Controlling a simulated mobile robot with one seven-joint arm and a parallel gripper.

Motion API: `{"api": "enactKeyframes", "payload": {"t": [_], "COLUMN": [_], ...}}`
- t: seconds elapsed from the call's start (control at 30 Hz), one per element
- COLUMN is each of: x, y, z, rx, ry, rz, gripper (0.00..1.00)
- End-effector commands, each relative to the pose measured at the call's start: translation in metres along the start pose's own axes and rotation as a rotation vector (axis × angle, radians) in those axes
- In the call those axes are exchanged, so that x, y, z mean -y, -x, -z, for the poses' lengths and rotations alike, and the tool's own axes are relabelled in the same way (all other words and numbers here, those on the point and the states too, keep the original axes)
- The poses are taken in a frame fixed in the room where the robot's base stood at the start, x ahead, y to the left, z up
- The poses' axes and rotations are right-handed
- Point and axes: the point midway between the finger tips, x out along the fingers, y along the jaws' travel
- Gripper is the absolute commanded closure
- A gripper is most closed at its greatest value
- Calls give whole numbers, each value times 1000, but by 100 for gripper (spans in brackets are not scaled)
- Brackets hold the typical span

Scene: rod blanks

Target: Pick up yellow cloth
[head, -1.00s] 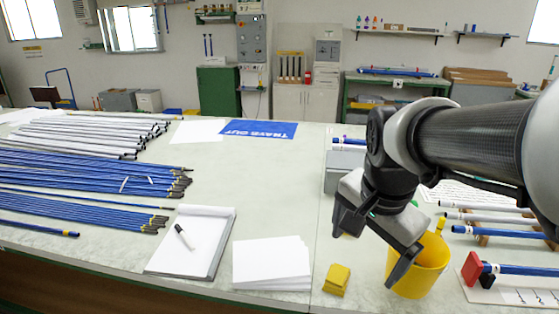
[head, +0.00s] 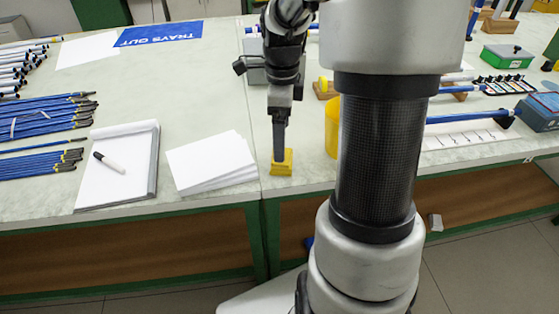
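The yellow cloth (head: 282,163) is a small folded square on the pale table (head: 220,208), near its front edge and to the right of the stacked white paper. My gripper (head: 279,158) points down at the cloth from above. Its near finger reaches down to the cloth and overlaps it in the picture. I see the gripper edge-on, so the gap between the fingers is hidden. I cannot tell whether the fingers touch or hold the cloth.
A yellow bucket (head: 332,128) stands just right of the cloth, partly behind my arm. Bundles of blue rods (head: 40,120) lie further left. A grey box (head: 255,72) stands behind my gripper.

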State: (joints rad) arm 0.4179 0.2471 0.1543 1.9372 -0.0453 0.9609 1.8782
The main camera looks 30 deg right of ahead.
Motion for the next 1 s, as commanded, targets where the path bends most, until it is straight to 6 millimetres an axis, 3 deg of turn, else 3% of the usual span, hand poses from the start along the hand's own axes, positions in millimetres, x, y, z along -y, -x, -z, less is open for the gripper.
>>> {"api": "enactKeyframes", "payload": {"t": [0.1,0.37,0.7,0.93,1.0], "x": [0,1,7,8,8], "y": [-21,-36,-81,-82,-82], "z": [0,0,1,1,1], "rx": [-1,-1,0,0,0], "ry": [0,1,1,1,1], "rz": [-1,-1,-2,1,0], "gripper": [10,10,10,10,18]}}
